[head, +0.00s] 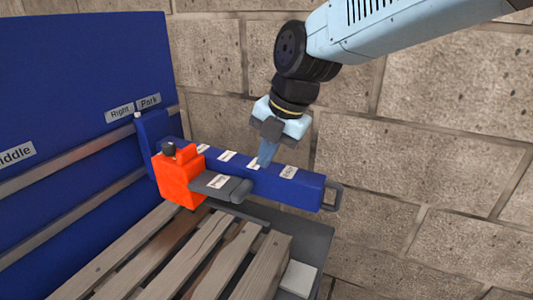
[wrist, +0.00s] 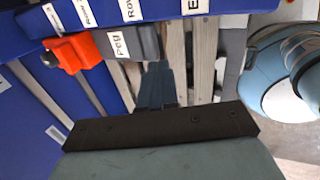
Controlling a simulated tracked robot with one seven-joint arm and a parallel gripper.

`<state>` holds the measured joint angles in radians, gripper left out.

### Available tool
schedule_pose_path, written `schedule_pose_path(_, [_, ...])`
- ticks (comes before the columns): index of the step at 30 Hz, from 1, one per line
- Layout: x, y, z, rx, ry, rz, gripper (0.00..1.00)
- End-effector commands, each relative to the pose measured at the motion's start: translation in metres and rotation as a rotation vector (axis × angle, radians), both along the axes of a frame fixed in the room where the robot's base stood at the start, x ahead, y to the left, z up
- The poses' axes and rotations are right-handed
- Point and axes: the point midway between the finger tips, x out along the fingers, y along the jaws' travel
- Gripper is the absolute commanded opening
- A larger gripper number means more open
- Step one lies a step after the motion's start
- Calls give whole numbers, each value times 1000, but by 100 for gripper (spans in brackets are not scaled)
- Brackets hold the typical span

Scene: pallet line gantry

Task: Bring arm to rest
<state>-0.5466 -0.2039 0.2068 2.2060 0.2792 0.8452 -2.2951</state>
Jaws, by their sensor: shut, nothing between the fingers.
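My gripper (head: 264,162) hangs from the light blue arm and points down in the head view. Its fingers are together with nothing between them. They appear in front of or just over the blue beam (head: 312,192); I cannot tell whether they touch it. In the wrist view the closed fingers (wrist: 157,85) stand over the slats, below the grey part labelled Peg. An orange block (head: 178,178) sits on the beam, and the grey peg part (head: 220,185) extends right from it. The block also shows in the wrist view (wrist: 80,50).
A blue panel (head: 75,70) with labels Middle, Right and Park stands at left. A wooden slatted pallet (head: 200,250) lies below the beam. A block wall (head: 430,170) rises behind and to the right. A grey handle (head: 333,197) ends the beam.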

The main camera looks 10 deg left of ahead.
Motion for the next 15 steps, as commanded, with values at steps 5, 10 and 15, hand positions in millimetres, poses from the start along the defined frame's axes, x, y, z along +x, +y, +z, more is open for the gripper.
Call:
schedule_pose_path(5, [0,0,1,0,0,0,0])
schedule_pose_path(10, [0,-1,1,0,1,-5,0])
schedule_pose_path(15, [6,-21,5,9,19,-146,0])
